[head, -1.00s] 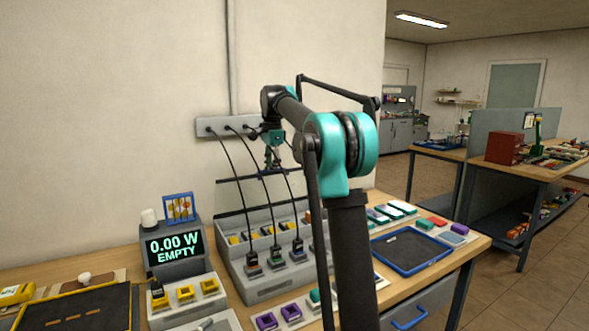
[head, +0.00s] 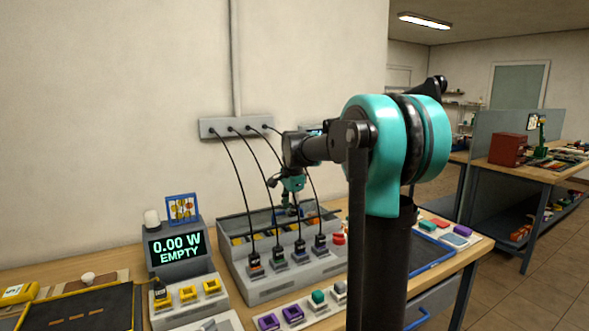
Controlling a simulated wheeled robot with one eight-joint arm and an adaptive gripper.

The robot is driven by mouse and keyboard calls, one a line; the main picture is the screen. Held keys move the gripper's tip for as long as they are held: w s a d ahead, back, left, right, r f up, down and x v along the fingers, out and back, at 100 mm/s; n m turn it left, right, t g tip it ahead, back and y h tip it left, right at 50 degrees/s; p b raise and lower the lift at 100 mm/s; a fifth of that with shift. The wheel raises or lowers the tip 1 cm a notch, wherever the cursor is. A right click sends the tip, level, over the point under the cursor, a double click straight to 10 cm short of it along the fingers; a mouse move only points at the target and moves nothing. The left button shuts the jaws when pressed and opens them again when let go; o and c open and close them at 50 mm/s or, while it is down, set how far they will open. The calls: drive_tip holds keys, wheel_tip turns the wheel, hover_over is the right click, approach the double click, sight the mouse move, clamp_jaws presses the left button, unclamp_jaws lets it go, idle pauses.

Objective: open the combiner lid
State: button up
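The combiner appears to be the long grey box (head: 262,291) on the bench, with several black cables plugged into its front row. Its open trough behind that row shows yellow parts (head: 238,241). A grey strip with a dark edge (head: 238,219) runs along the rear, probably the lid seen nearly edge-on; I cannot tell its exact angle. My gripper (head: 290,210) points down at this rear edge, behind the cables. Its fingers are small and partly hidden, so I cannot tell whether they are open or touch the lid.
A display (head: 176,248) reading "0.00 W EMPTY" stands left of the box, with yellow sockets (head: 189,294) before it. Cables hang from a wall strip (head: 236,127) close to my arm. Purple blocks (head: 268,321) lie in front. A blue-rimmed tray (head: 431,264) is partly hidden by my arm.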

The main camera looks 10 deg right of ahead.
drive_tip(key=s+r, duration=0.2)
drive_tip(key=r, duration=0.6)
drive_tip(key=s+d+r, duration=0.1)
drive_tip(key=s+r, duration=0.1)
drive_tip(key=r, duration=0.6)
drive_tip(key=shift+s+r, duration=0.35)
drive_tip(key=shift+s, duration=0.05)
